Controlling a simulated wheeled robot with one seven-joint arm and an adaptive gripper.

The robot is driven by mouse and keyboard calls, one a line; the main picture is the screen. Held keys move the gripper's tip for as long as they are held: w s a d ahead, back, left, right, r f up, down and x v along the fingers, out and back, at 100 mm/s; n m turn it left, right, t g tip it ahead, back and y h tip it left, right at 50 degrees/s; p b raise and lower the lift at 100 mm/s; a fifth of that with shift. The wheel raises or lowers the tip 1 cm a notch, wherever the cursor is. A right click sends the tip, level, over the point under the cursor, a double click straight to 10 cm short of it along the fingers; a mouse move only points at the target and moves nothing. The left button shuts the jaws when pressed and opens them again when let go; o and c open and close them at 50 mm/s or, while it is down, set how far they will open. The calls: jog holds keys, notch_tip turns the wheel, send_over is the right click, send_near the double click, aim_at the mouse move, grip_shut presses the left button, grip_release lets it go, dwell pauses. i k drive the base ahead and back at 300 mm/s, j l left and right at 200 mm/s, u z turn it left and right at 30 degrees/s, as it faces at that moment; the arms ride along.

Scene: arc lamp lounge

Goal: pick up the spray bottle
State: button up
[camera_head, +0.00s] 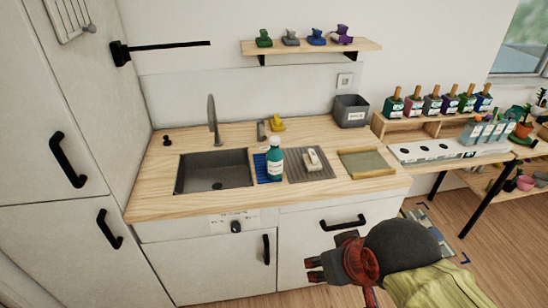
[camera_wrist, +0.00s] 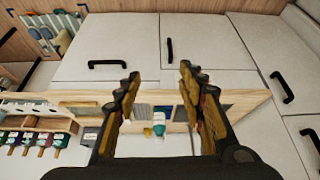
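A teal bottle (camera_head: 274,163) with a white label and white cap stands upright on a blue ribbed mat (camera_head: 262,174), right of the sink. I take it as the spray bottle, but its top is too small to make out a trigger. It also shows in the wrist view (camera_wrist: 159,126), seen between my fingers and beyond them. My gripper (camera_head: 314,268) is in front of the lower cabinets, below and right of the bottle and apart from it. In the wrist view my gripper (camera_wrist: 159,82) has its two fingers wide apart with nothing between them.
A sink (camera_head: 213,171) with a tall faucet (camera_head: 213,115) is left of the bottle. A white-topped item (camera_head: 313,158) sits on a grey ribbed mat (camera_head: 311,175) close at right. A yellow item (camera_head: 277,124) is behind. A green-grey board (camera_head: 367,163) lies farther right.

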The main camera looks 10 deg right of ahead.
aim_at(275, 156)
jog(key=i+j+z, duration=0.2)
jog(key=j+z, duration=0.15)
jog(key=j, duration=0.3)
jog(key=i+j+z, duration=0.2)
jog(key=j, duration=0.15)
jog(key=j+z, duration=0.15)
jog(key=j, duration=0.2)
